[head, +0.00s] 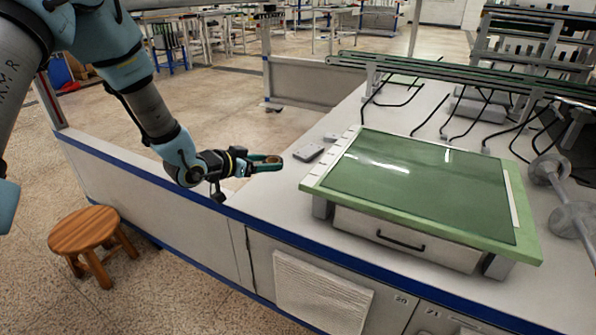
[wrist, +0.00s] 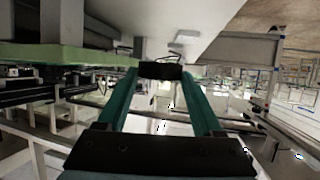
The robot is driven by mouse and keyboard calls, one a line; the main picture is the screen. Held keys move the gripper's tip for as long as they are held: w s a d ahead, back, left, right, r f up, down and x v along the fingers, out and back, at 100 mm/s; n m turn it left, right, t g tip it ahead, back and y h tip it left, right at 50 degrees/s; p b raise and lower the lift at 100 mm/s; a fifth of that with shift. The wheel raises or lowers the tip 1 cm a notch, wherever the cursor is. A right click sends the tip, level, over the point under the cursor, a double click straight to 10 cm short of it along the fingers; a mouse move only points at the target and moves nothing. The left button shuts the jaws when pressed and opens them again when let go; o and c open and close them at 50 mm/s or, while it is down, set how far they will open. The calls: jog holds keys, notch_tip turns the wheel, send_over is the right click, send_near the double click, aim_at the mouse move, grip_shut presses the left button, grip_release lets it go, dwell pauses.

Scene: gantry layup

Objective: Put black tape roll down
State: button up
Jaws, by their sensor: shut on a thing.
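My gripper (head: 268,163) reaches out to the right over the near left end of the white workbench, beside the green-topped board. In the wrist view its two green fingers run forward, and the black tape roll (wrist: 160,71) sits between their tips. The fingers are shut on it. The roll shows as a short dark block there, seen edge-on. In the head view the roll is small and hard to make out between the fingertips. I cannot tell exactly how high it is above the bench.
The green-topped board (head: 415,185) stands on the bench to the right of my gripper, with a drawer below it. A small grey device (head: 308,152) lies between them. A rail with black hooks runs behind. A wooden stool (head: 88,236) stands on the floor at left.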

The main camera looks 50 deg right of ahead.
aim_at(267, 200)
notch_tip(267, 200, down, 10)
jog(key=shift+a+r+b, duration=0.1)
jog(key=shift+a+b, duration=0.05)
jog(key=shift+b, duration=0.15)
dwell(0.4)
jog(key=o, duration=1.4)
jog(key=shift+c, duration=0.2)
jog(key=shift+w+r, duration=0.1)
jog(key=shift+r, duration=0.05)
jog(key=v, duration=1.2)
